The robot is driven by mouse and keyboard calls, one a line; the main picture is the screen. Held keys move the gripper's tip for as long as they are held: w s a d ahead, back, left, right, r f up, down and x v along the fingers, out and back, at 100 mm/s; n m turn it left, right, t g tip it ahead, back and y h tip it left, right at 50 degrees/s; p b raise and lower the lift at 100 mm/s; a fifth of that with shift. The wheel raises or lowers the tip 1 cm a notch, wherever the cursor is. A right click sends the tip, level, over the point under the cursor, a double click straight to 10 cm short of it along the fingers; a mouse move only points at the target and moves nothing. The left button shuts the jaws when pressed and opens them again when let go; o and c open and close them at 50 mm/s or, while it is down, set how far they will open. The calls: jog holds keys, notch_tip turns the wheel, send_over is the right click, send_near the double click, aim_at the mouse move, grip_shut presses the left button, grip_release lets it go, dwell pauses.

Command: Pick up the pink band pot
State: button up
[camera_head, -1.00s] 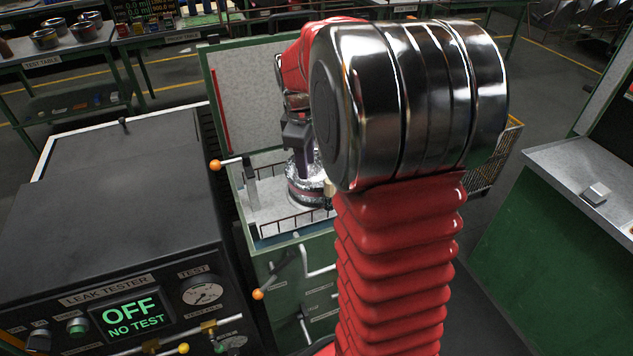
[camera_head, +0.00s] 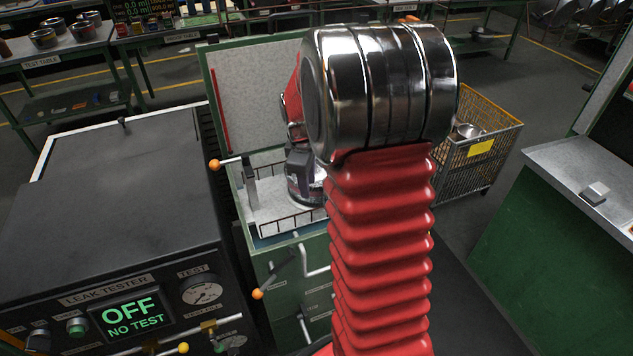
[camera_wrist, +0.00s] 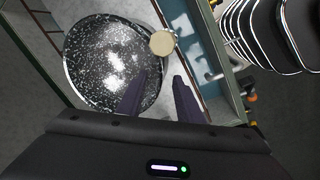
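A round pot (camera_wrist: 100,55) with a black-and-white speckled inside lies below my gripper in the wrist view. A cream round knob (camera_wrist: 162,42) sits at its right rim. No pink band shows, so I cannot tell its colour. My gripper (camera_wrist: 159,80) has its two dark fingers apart. The left finger overlaps the pot's inside and the right finger is just outside its rim. In the head view, my gripper (camera_head: 299,162) is down at a shiny pot (camera_head: 312,194) in the green station's tray; my arm hides part of it. Whether the fingers touch the pot is unclear.
The green station (camera_head: 290,245) has a raised back panel and low rails around the tray. The leak tester (camera_head: 120,255) stands left, reading OFF, NO TEST. A yellow-rimmed wire basket (camera_head: 480,165) stands right. Several black curved parts (camera_wrist: 270,35) show at upper right in the wrist view.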

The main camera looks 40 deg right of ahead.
aim_at(309, 202)
jog(key=shift+w+d+f, duration=0.15)
jog(key=shift+f, duration=0.7)
jog(key=shift+w+d+f, duration=0.1)
jog(key=shift+w+f, duration=0.05)
jog(key=shift+f, duration=0.7)
jog(key=shift+w+d+f, duration=0.15)
jog(key=shift+f, duration=0.7)
jog(key=shift+c, duration=0.5)
grip_shut()
